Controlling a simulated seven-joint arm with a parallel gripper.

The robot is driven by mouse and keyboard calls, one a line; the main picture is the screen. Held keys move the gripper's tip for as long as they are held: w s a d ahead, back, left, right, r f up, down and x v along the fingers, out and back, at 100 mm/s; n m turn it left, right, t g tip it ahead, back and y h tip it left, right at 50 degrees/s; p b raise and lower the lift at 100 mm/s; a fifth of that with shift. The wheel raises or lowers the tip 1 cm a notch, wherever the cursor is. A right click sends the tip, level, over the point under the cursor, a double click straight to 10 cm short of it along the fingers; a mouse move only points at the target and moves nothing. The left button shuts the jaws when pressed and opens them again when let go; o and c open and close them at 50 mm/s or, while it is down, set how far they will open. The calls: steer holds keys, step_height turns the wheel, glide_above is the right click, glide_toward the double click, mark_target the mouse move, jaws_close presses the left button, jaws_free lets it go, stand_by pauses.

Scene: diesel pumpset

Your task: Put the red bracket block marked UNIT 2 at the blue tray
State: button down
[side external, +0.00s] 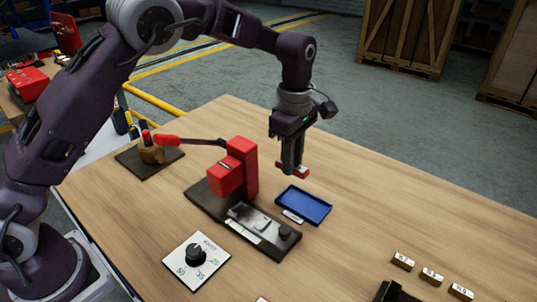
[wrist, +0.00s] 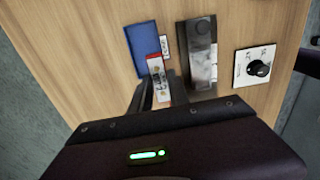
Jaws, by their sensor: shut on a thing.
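My gripper (side external: 290,163) is shut on a small red bracket block (side external: 303,172) with a white label. In the wrist view the block (wrist: 157,68) shows between the fingers (wrist: 157,92), its label too small to read surely. The blue tray (side external: 303,205) lies flat on the wooden table, with a small white label at its near edge. In the side view the block is held up off the table, at the tray's far left edge. In the wrist view the tray (wrist: 139,45) is partly hidden behind the block and looks empty where visible.
A red fixture (side external: 238,168) with a long lever stands on a dark base left of the tray. A dial card (side external: 197,260) lies in front. A dark mat (side external: 135,165) holds a brass part. Several small labelled blocks (side external: 432,274) sit at right. The table right of the tray is clear.

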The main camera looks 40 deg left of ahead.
glide_above(303, 205)
step_height(303, 205, down, 5)
steer(key=shift+r, duration=0.25)
steer(key=shift+f, duration=3.7)
steer(key=shift+f, duration=0.3)
steer(key=c, duration=1.2)
jaws_free()
steer(key=shift+o, duration=0.2)
step_height(303, 205, up, 7)
